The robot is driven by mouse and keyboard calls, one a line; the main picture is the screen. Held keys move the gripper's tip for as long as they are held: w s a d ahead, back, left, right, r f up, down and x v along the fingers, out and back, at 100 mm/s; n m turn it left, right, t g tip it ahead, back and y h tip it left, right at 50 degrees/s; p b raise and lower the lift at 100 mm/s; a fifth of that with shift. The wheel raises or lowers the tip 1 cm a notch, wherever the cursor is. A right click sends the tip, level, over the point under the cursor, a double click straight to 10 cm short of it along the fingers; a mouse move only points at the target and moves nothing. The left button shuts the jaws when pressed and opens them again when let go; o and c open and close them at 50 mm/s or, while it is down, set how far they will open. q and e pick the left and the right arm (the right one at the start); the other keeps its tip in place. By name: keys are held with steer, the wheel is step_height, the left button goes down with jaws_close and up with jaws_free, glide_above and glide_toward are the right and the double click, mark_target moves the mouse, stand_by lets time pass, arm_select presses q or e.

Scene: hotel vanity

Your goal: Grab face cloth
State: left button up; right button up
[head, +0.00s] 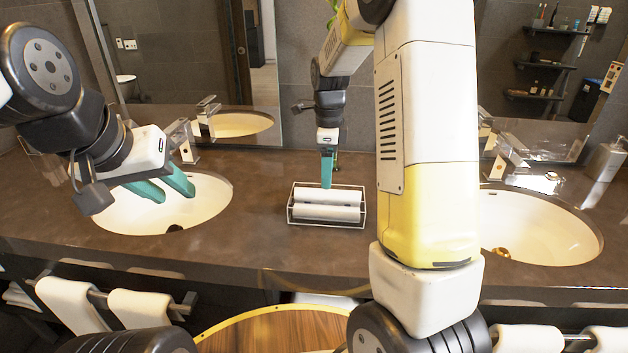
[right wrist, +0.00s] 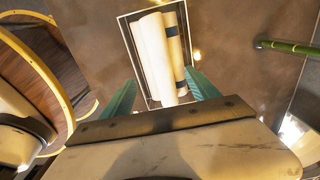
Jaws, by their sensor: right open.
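Two rolled white face cloths lie side by side in a thin wire basket (head: 290,219) on the counter between the two sinks. The back roll (head: 328,195) and the front roll (head: 326,212) show in the head view. In the right wrist view one roll (right wrist: 151,58) is plain and the other (right wrist: 174,57) shows dark bands. My right gripper (head: 327,185) points down just above the back of the basket; the right wrist view shows its teal fingers (right wrist: 159,92) apart, with nothing clearly held. My left gripper (head: 170,188) is open and empty over the left sink.
The left sink (head: 215,200) and right sink (head: 535,235) flank the basket. A soap dispenser (head: 604,160) stands at the far right. A green stalk (right wrist: 290,48) shows in the right wrist view. Towels (head: 70,303) hang below the counter. Bare counter surrounds the basket.

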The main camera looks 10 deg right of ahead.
mark_target(327, 196)
step_height(327, 196, down, 7)
steer(key=shift+w+d+r, duration=0.1)
steer(key=c, duration=1.4)
steer(key=shift+r, duration=0.1)
